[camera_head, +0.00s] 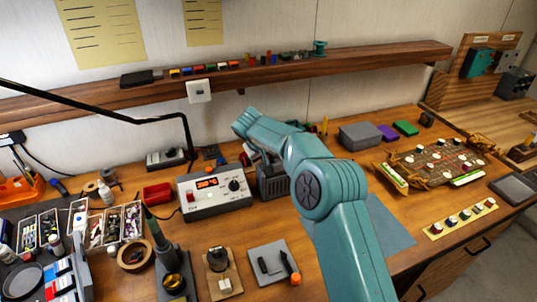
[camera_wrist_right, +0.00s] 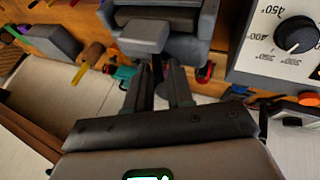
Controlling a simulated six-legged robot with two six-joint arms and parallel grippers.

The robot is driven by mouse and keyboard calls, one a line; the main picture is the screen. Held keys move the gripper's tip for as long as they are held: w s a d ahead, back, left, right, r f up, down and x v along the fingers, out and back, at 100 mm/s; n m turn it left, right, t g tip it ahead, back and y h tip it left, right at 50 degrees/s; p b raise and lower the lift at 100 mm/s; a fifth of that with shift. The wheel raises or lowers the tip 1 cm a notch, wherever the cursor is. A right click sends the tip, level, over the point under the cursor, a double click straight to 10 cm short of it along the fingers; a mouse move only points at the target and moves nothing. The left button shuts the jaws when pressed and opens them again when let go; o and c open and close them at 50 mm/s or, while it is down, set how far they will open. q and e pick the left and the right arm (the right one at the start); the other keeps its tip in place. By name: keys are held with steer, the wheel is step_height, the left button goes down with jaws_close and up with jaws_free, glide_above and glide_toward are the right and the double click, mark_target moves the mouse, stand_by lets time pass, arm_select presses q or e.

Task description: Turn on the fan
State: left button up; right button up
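The fan appears to be the dark grey box-like unit (camera_head: 272,182) just right of the soldering station, partly hidden by my right arm in the head view. In the right wrist view its dark grey body (camera_wrist_right: 170,28) fills the top middle, with a lighter grey block (camera_wrist_right: 143,36) on the side nearest me. My right gripper (camera_wrist_right: 160,76) points at it, its two dark fingers close together with a narrow dark gap. Whether the tips touch the block, I cannot tell. My left gripper is in neither view.
The soldering station (camera_head: 215,190) with a lit red display stands close left of the fan; its dial (camera_wrist_right: 296,35) shows in the wrist view. A wooden shelf (camera_head: 370,57) runs above.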

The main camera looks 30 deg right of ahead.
steer(key=shift+s+r, duration=0.2)
steer(key=shift+s, duration=0.2)
jaws_close()
steer(key=shift+w, duration=0.15)
